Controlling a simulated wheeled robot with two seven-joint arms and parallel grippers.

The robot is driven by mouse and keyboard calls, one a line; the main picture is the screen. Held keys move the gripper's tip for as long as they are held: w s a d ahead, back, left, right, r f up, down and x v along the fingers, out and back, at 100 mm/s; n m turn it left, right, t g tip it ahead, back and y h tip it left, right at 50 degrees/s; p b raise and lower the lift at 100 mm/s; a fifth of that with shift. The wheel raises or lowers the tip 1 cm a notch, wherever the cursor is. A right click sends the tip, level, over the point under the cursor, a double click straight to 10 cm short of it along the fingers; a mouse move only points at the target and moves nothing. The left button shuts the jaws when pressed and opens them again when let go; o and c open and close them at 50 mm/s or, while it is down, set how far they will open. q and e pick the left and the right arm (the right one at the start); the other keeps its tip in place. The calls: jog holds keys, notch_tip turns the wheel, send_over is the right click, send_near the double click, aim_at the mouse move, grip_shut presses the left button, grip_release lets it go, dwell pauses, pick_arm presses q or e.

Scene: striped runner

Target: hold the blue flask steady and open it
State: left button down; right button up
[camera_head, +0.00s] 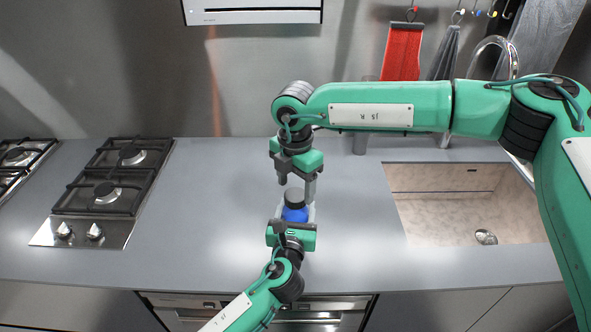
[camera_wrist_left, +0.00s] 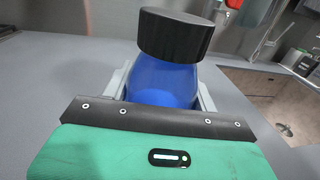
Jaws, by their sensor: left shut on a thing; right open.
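The blue flask (camera_head: 294,213) stands upright on the grey counter, with its black cap (camera_head: 295,197) on top. In the left wrist view the blue body (camera_wrist_left: 163,82) sits between the two fingers, and the ribbed black cap (camera_wrist_left: 175,35) rises above it. My left gripper (camera_head: 296,215) is shut on the flask body from the near side. My right gripper (camera_head: 297,190) is open, pointing down above the cap, with its fingers apart. Whether its right finger touches the cap cannot be told. The lower part of the flask is hidden by my left gripper.
A gas hob (camera_head: 105,190) is set into the counter (camera_head: 210,220) at left. A sink (camera_head: 450,235) with a tap (camera_head: 497,42) lies at right. The counter left of the flask is clear.

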aim_at(296, 198)
jog(key=shift+f, duration=1.35)
